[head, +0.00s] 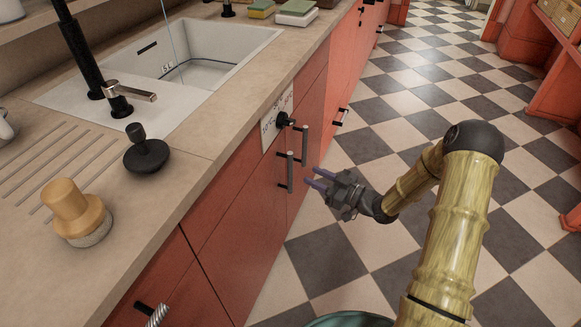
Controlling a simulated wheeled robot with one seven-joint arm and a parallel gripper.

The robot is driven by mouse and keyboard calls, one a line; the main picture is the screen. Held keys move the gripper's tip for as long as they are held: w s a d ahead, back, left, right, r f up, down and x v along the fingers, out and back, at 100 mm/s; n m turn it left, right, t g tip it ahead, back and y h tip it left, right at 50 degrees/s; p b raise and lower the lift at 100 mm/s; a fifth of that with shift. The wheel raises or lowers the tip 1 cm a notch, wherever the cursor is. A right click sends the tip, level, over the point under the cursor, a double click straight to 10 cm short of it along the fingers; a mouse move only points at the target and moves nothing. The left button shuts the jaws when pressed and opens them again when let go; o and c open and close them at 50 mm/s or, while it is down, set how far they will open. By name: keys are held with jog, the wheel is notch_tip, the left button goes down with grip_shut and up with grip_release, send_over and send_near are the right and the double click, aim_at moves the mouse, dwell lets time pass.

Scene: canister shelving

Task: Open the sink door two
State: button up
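Two red cabinet doors sit side by side under the sink, the nearer door (240,208) and the farther door (312,118). Each has an upright bar handle near their shared edge: the nearer handle (289,171) and the farther handle (304,143). Both doors look shut. No marking shows which is door two. My gripper (311,178) points left toward the handles, its two purple fingers apart with nothing between them. In the picture the fingertips are just right of the nearer handle; contact is not visible.
The white sink (205,60) with a tap (125,95) is set in the beige counter (150,215). A black plunger-like stopper (146,153) and a wooden-handled brush (76,212) stand on it. A dark knob (284,119) juts above the doors. The checkered floor (400,110) is open.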

aim_at(292, 167)
jog(key=b+x, duration=0.1)
jog(key=x, duration=0.8)
jog(key=shift+s+a, duration=0.1)
jog(key=shift+a, duration=0.1)
grip_shut()
